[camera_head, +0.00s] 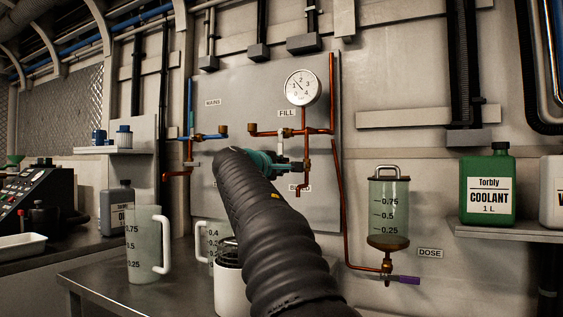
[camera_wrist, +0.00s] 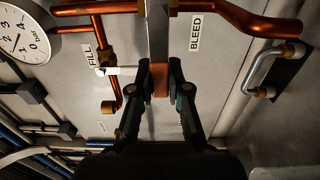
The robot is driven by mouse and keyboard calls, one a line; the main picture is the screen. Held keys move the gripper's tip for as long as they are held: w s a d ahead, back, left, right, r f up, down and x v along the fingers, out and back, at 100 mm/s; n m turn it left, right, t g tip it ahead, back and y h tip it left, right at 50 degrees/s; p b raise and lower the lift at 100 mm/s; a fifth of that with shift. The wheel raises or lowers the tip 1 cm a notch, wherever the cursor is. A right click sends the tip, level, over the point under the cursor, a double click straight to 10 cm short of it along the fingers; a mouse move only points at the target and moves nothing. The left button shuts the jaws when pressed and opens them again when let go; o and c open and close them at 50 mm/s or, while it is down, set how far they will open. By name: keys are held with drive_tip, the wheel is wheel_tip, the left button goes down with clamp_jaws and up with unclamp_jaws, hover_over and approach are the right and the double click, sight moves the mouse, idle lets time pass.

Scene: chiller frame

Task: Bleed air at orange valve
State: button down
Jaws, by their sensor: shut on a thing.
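My gripper (camera_head: 288,166) is at the pipework on the grey wall panel (camera_head: 250,110), with its teal parts beside the lower pipe branch. In the wrist view my gripper (camera_wrist: 160,76) has both fingers closed around the orange valve handle (camera_wrist: 160,87). The BLEED label (camera_wrist: 195,32) is close by. A copper bleed pipe (camera_head: 303,190) bends down below the valve in the head view. My arm hides part of the panel and most of the valve there. The round gauge (camera_head: 303,88) is above; its needle is too small to read surely.
A clear measuring jug (camera_head: 147,245) stands on the metal table (camera_head: 85,280), with a second jug (camera_head: 202,240) partly behind my arm. A dosing vessel (camera_head: 388,215) with a purple valve handle (camera_head: 408,281) hangs right. Coolant (camera_head: 487,190) stands on the right shelf.

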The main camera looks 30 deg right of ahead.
drive_tip(key=shift+f+n, duration=0.3)
drive_tip(key=shift+w+f, duration=0.1)
drive_tip(key=shift+f, duration=0.1)
drive_tip(key=c, duration=1.1)
unclamp_jaws()
drive_tip(key=shift+r, duration=0.15)
drive_tip(key=v, duration=1.2)
